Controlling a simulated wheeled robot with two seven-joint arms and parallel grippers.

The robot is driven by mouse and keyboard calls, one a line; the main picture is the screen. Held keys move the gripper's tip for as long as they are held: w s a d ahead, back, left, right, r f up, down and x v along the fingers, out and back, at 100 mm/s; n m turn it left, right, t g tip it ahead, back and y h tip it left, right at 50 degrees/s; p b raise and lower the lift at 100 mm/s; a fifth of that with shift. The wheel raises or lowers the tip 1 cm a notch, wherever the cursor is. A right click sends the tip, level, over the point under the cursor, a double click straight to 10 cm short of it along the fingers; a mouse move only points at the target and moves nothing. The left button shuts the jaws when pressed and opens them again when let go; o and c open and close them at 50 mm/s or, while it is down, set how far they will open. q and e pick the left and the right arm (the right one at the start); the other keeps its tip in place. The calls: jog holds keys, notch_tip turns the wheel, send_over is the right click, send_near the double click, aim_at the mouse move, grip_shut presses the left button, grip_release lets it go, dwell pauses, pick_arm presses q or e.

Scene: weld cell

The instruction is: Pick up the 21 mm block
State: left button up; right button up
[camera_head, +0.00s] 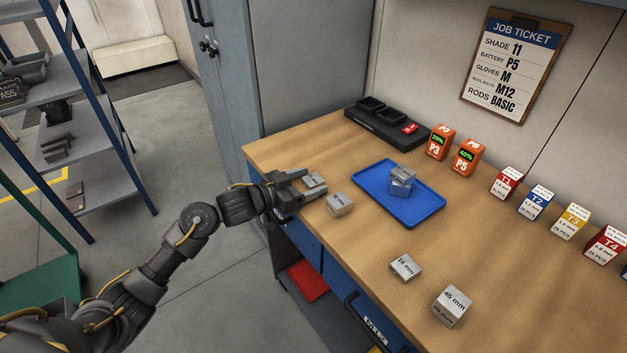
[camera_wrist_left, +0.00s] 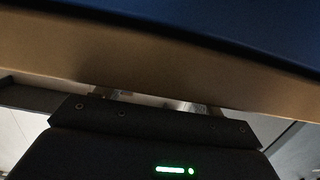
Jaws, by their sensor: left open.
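My left gripper (camera_head: 304,184) is open at the table's near left edge in the head view. A small grey metal block (camera_head: 315,180) is at its fingertips, seemingly between them; I cannot tell whether they touch. A second grey block (camera_head: 339,204) sits just to the right of the gripper. Their labels are too small to read, so I cannot tell which block is the 21 mm one. Other blocks are marked 16 mm (camera_head: 404,267) and 45 mm (camera_head: 452,306). The left wrist view is dark and shows no block clearly. My right gripper is not in view.
A blue tray (camera_head: 424,209) holds grey blocks (camera_head: 401,181), seemingly stacked. Behind it are a black charger (camera_head: 382,128), orange batteries (camera_head: 467,158) and several small labelled boxes (camera_head: 535,203). The wooden tabletop (camera_head: 370,255) is clear between the tray and the front blocks.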

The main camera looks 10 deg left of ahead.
pick_arm(q)
jog(key=shift+x, duration=1.05)
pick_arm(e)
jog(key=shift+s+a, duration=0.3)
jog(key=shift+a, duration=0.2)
pick_arm(q)
jog(key=c, duration=1.1)
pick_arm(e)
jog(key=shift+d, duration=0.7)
pick_arm(q)
jog(key=shift+c, duration=0.2)
